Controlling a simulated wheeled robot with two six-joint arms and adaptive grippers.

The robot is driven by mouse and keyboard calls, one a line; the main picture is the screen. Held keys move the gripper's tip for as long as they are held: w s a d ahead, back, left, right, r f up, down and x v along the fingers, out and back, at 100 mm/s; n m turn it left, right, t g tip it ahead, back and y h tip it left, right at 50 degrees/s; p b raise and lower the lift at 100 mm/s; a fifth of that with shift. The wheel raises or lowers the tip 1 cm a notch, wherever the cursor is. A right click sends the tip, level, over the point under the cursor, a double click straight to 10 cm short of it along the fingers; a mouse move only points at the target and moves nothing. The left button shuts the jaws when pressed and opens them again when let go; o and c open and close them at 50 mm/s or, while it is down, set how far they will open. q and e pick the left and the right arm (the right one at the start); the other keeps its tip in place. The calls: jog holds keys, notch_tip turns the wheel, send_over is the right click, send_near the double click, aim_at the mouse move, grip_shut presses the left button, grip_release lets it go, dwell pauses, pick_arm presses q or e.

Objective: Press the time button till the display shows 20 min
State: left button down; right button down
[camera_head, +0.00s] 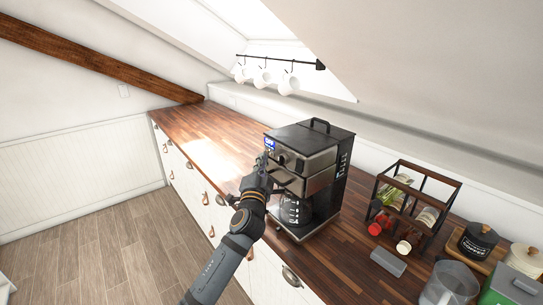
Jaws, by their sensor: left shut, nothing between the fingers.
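A black and steel coffee machine (312,150) stands on the wooden counter. Its small blue display (270,144) shows at the upper left of the front panel, too small to read. A round knob sits on the panel to the right of the display. My left gripper (262,162) is shut and empty, with its tips at the machine's front panel just below the display. I cannot tell whether the tips touch a button, as the gripper covers that part of the panel. A glass carafe (294,211) stands in the machine's lower bay. My right gripper is not in view.
A dark rack with bottles (413,204) stands right of the machine on the counter (345,255). A grey block (388,262), a glass jug (449,284) and canisters (478,241) are at the lower right. White mugs (262,77) hang behind. The counter's far left is clear.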

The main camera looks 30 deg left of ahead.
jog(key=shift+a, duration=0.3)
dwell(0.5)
pick_arm(q)
jog(key=shift+w, duration=0.1)
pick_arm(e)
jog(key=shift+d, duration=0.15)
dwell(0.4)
pick_arm(q)
jog(key=shift+w+d, duration=0.1)
jog(key=shift+w, duration=0.15)
jog(key=shift+w+d, duration=0.1)
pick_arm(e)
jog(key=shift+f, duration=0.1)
pick_arm(q)
jog(key=shift+w+d, duration=0.1)
jog(key=shift+w, duration=0.1)
dwell(0.3)
jog(key=shift+w, duration=0.1)
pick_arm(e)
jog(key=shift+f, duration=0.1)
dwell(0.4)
pick_arm(q)
jog(key=shift+s+a, duration=0.25)
jog(key=shift+s, duration=0.45)
